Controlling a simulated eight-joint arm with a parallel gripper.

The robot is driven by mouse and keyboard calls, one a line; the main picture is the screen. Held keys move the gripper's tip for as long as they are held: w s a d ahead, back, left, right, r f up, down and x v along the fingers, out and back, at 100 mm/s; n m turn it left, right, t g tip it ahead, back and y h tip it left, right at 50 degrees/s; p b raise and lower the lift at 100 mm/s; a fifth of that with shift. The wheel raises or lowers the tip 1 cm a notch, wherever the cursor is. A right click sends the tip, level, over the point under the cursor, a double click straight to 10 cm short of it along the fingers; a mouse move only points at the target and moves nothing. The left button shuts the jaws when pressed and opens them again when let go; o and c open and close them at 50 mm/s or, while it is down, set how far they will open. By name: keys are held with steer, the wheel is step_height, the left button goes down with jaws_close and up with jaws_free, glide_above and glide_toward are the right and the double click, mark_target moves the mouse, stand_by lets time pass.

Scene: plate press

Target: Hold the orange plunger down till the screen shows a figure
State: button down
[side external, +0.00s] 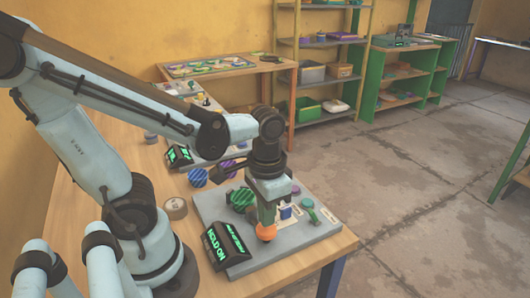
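The orange plunger (266,232) shows as a rounded orange cap near the front of the grey board (290,249). My gripper (267,222) points straight down right over it, and the fingertips appear to touch its top. The fingers look like one narrow dark green piece from this side, so I cannot tell whether they are shut. How far down the plunger sits is hidden. The black screen box (228,244) stands at the board's left front corner, with green letters reading "HOLD ON" on one face. The lettering on its other face is too small to read.
The board also bears a green knob (241,198), a blue block (285,212) and a green handle (309,206). A tape roll (175,208) and a blue striped disc (197,177) lie on the wooden table (290,283). Another board with a screen (179,156) stands behind.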

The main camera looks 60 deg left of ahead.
mark_target(266, 230)
steer(key=shift+f, duration=0.25)
steer(key=shift+f, duration=0.35)
steer(key=shift+f, duration=0.85)
stand_by(6.5)
